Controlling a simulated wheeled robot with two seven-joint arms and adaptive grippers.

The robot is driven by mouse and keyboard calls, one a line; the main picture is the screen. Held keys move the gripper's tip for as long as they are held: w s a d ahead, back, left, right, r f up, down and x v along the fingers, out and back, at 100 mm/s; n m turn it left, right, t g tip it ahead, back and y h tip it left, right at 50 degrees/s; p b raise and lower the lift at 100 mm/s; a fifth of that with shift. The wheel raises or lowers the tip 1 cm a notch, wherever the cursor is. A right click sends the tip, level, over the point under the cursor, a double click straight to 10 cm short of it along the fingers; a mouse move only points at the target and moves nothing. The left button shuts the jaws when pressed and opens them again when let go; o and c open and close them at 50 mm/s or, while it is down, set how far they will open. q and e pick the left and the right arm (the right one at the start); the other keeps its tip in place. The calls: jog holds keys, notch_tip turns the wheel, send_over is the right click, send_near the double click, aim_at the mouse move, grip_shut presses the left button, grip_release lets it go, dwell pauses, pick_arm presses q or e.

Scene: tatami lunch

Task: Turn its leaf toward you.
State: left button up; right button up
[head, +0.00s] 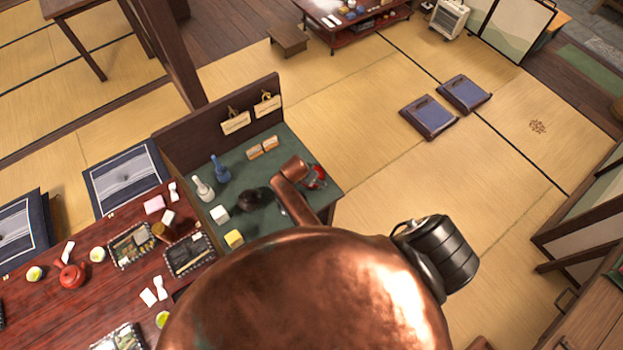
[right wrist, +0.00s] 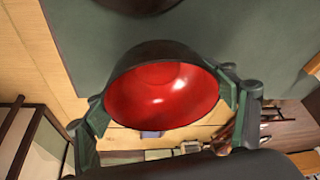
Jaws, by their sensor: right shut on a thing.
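A bowl (right wrist: 160,98), dark outside and glossy red inside, sits between the two fingers of my right gripper (right wrist: 165,90) in the right wrist view. The gripper is shut on it, with one finger at each side of the rim. The red inside faces the wrist camera and looks empty; no leaf shows on the visible surfaces. In the head view the bowl (head: 319,177) is small at the right end of the green-topped table (head: 318,199), and my arm partly hides it. I cannot tell whether it touches the table. My left gripper is not in view.
A dark round object (head: 252,200) sits on the green top near two small bottles (head: 204,189), a white block (head: 219,214) and a yellow block (head: 234,238). A dark upright board (head: 200,137) bounds the back. A red-brown table (head: 40,300) with lunch boxes is left.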

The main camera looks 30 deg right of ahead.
jog(key=shift+f, duration=0.1)
jog(key=o, duration=1.3)
jog(key=shift+r+p, duration=2.45)
jog(key=shift+r, duration=0.1)
